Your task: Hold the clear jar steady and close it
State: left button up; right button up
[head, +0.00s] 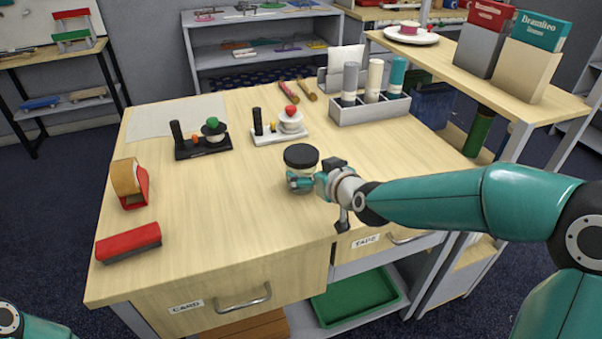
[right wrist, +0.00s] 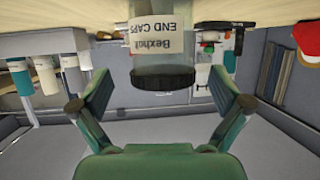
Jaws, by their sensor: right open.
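The clear jar (head: 303,173) stands upright on the table with a black lid (head: 301,155) on its top. I cannot tell whether the lid is tightened. My right gripper (head: 307,182) is at the jar's near right side, and one teal finger covers part of the jar's lower body. In the right wrist view, which is upside down, the jar (right wrist: 157,40) has a white label reading "END CAPS". Its black lid (right wrist: 163,78) lies between the two open fingers (right wrist: 160,92), with gaps on both sides. My left gripper is out of view.
A tape dispenser (head: 141,186) and a red stapler-like block (head: 128,243) are at the table's left. Two small peg stands (head: 203,150) (head: 280,139) are behind the jar. A grey rack (head: 370,112) of tubes stands at the back right.

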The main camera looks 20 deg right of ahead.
jog(key=shift+w, duration=0.1)
jog(key=p+x, duration=0.1)
jog(key=x, duration=0.4)
jog(key=shift+a, duration=0.15)
jog(key=c, duration=1.3)
jog(key=shift+o, duration=0.2)
jog(key=shift+r, duration=0.1)
jog(key=shift+r, duration=0.1)
